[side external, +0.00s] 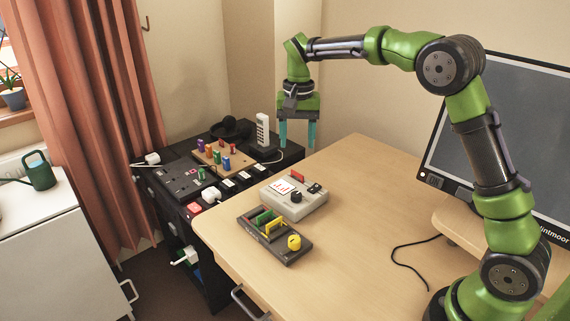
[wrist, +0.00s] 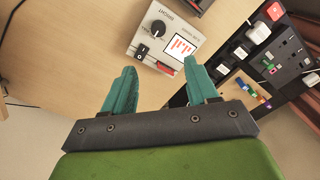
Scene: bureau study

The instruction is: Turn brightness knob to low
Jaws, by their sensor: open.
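A pale grey box (side external: 293,207) with a small lit screen showing red marks lies on the desk. Its black brightness knob (side external: 296,197) also shows in the wrist view (wrist: 159,28), beside printed lettering that reads like "BRIGHT". The knob's pointer direction is hard to make out. My gripper (side external: 297,138) hangs with its teal fingers pointing down, above and behind the box, apart from it. In the wrist view my gripper (wrist: 159,68) has its fingers spread with nothing between them. The knob lies beyond the fingertips, and nothing covers it.
A dark unit (side external: 272,238) with a yellow knob stands in front of the box. A black cabinet (side external: 183,228) at left bears a pegboard (side external: 224,157), sockets and a white handset (side external: 263,130). A monitor (side external: 507,130) stands at right. The desk's middle is clear.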

